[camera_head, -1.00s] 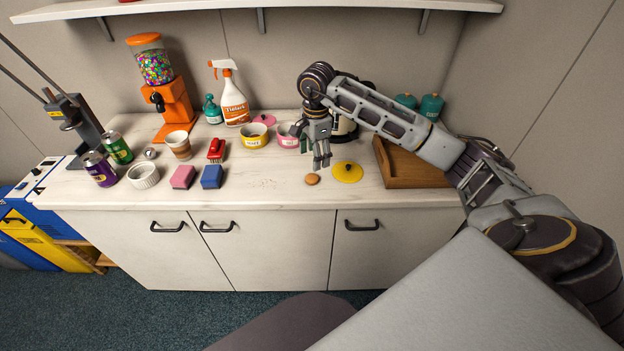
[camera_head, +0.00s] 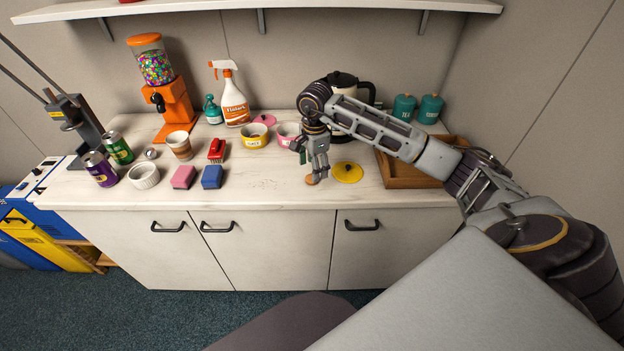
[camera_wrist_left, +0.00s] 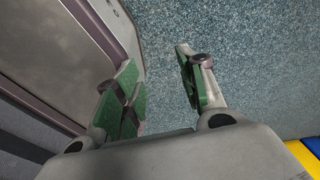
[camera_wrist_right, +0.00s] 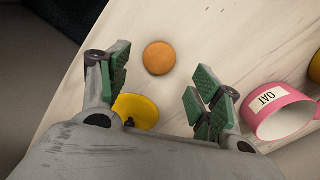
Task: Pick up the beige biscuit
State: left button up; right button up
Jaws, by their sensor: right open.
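The beige biscuit (camera_head: 311,181) is a small round disc on the counter, partly hidden behind my right gripper's fingertips in the head view. In the right wrist view the biscuit (camera_wrist_right: 159,58) lies flat, ahead of and between the two fingers. My right gripper (camera_head: 318,178) points down just above the counter at the biscuit. It is open and empty, its green finger pads (camera_wrist_right: 155,92) wide apart. My left gripper shows only in the left wrist view (camera_wrist_left: 160,85), open and empty over the carpet.
A yellow lid (camera_head: 347,172) lies right of the biscuit. A pink cup (camera_head: 287,134) and a yellow cup (camera_head: 255,137) stand behind it, a wooden tray (camera_head: 408,178) to the right. Pink and blue sponges (camera_head: 212,177) lie left. The counter in front of the sponges and biscuit is clear.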

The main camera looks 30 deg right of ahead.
jog(key=shift+s+a+f, duration=0.1)
jog(key=shift+a+f, duration=0.15)
jog(key=shift+f, duration=1.55)
jog(key=shift+d, duration=0.1)
pick_arm(q)
jog(key=shift+w+d+r, duration=0.3)
jog(key=shift+w+d, duration=0.35)
jog(key=shift+w, duration=0.25)
jog(key=shift+s, duration=0.1)
